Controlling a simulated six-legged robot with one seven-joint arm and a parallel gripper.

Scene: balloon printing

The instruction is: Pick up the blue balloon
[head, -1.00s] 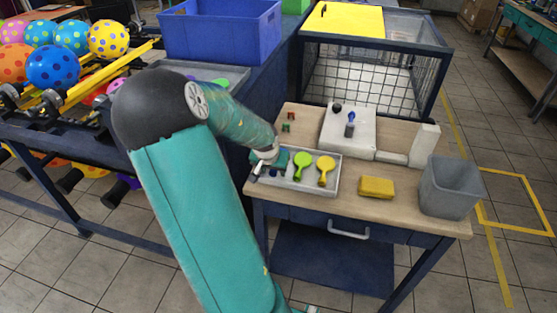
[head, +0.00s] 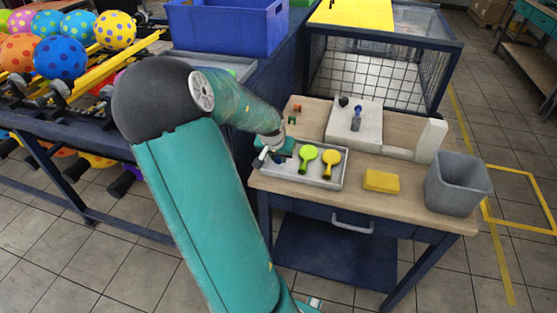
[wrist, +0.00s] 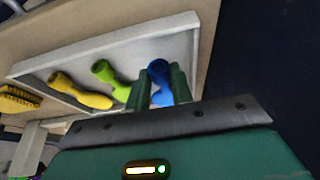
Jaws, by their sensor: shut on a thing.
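The blue balloon (wrist: 159,73), a small uninflated one, lies at the end of a shallow grey tray (wrist: 197,50) in the wrist view. My gripper (wrist: 159,82) has one green finger on each side of the balloon and is shut on it. The balloon's neck shows between and beyond the fingers; it still appears to be within the tray. In the head view my gripper (head: 272,155) is over the left end of the tray, and my wrist mostly hides the blue balloon there.
A green balloon (head: 308,157) and a yellow balloon (head: 331,162) lie beside it in the tray. A yellow sponge (head: 381,181) and a grey bin (head: 455,184) stand to the right on the workbench. A white fixture (head: 354,128) is behind the tray.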

